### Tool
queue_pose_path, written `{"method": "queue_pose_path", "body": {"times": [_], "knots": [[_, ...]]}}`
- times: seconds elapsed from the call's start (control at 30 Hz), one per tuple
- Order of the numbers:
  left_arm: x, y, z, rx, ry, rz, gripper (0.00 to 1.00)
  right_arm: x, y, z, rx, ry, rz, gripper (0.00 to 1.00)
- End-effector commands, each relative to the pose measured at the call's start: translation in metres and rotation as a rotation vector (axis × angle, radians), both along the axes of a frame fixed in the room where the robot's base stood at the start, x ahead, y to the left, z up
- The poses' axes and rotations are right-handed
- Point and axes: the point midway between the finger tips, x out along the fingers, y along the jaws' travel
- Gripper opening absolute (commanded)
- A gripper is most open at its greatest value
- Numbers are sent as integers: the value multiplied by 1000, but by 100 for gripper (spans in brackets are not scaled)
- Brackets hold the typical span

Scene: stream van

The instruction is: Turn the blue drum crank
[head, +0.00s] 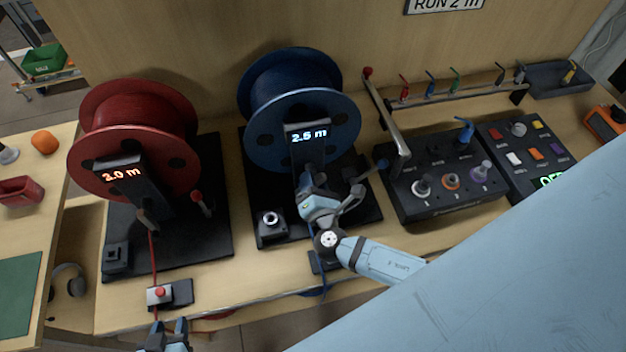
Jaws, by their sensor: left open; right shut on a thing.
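The blue drum (262,128) stands upright at the back centre, and its display (308,135) reads 2.5 m. My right gripper (346,192) is at the lower right front of this drum, shut on the blue drum crank (372,171). A dark crank arm with a blue knob shows just right of the fingers; the gripper hides the exact grip. My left gripper (167,332) is open and empty at the bottom edge, in front of a small box with a red button (160,294).
The red drum (138,118) on the left reads 2.0 m and has a red-knobbed crank (197,197). A black knob box (440,190), a switch panel (525,150) and a metal post (385,112) stand right of the blue drum. My own arm covers the lower right.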

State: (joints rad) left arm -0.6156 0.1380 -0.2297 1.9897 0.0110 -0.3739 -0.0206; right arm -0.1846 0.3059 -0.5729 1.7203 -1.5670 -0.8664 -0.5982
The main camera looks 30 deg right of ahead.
Motion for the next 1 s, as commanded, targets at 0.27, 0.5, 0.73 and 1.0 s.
{"method": "queue_pose_path", "body": {"times": [0.27,0.5,0.73,1.0], "knots": [[0,-1,1,-2,1,-2,43,1,0,0,0,-1,1,4],[0,-2,1,-3,-1,-2,43,1,0,0,0,-1,0,4],[0,-2,2,-3,-1,-2,43,1,0,1,0,-1,0,39],[0,-1,1,-2,-1,-1,43,0,0,0,0,-1,1,45]]}}
